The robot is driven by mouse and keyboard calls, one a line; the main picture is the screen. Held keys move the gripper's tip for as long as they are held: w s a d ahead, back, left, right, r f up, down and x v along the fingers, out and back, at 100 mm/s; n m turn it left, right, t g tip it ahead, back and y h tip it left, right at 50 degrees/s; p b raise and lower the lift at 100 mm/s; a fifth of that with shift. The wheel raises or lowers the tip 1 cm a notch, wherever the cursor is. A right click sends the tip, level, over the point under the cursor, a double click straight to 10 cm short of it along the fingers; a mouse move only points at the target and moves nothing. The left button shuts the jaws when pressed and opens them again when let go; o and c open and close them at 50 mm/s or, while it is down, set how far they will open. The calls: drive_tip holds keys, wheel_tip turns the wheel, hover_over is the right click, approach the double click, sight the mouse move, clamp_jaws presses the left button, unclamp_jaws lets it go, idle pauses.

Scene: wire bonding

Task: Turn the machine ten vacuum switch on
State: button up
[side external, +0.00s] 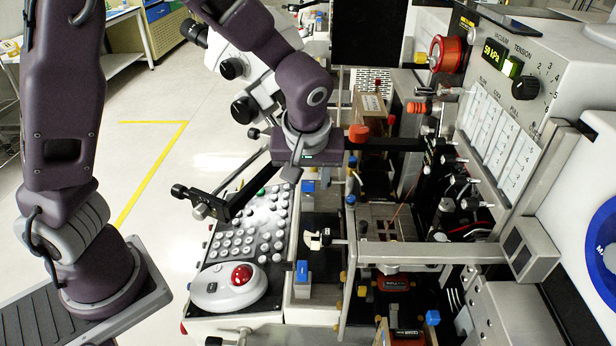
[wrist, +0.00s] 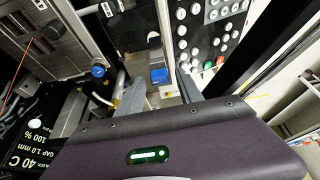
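My gripper (side external: 304,173) points down over the machine, right of the keypad, in the side view. In the wrist view its two grey fingers (wrist: 155,80) are apart, with nothing between their tips that looks held. A small blue switch (wrist: 160,75) shows in the gap between the fingers, beyond them; how far the tips are from it is unclear. A blue switch also shows just below the gripper in the side view (side external: 308,186). Another blue switch (side external: 302,270) sits nearer the front. No label shows which is the vacuum switch. The vacuum readout (side external: 494,52) shows 50 kPa.
The keypad (side external: 245,235) and a trackball with a red ball (side external: 240,275) lie left of the switches. Metal frame bars (side external: 430,253) and black machine parts stand close on the right. A blue knob (wrist: 98,71) is left of the fingers in the wrist view.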

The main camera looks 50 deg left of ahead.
drive_tip(key=v, duration=0.7)
drive_tip(key=shift+r, duration=0.1)
drive_tip(key=s+a+r+m+h, duration=0.1)
drive_tip(key=s+r, duration=0.1)
drive_tip(key=s, duration=0.1)
drive_tip(key=s+a+r+m+h, duration=0.1)
drive_tip(key=s+m+h, duration=0.1)
drive_tip(key=s, duration=0.1)
drive_tip(key=s+a+r+m+h, duration=0.1)
drive_tip(key=s+r, duration=0.1)
drive_tip(key=s, duration=0.1)
drive_tip(key=shift+s+a+r+m, duration=0.15)
drive_tip(key=shift+s+r+m, duration=0.15)
drive_tip(key=shift+r, duration=0.1)
drive_tip(key=s+m+t, duration=0.2)
drive_tip(key=s+m, duration=0.2)
drive_tip(key=s, duration=0.6)
drive_tip(key=shift+a+m+y, duration=0.25)
drive_tip(key=shift+m+y, duration=0.05)
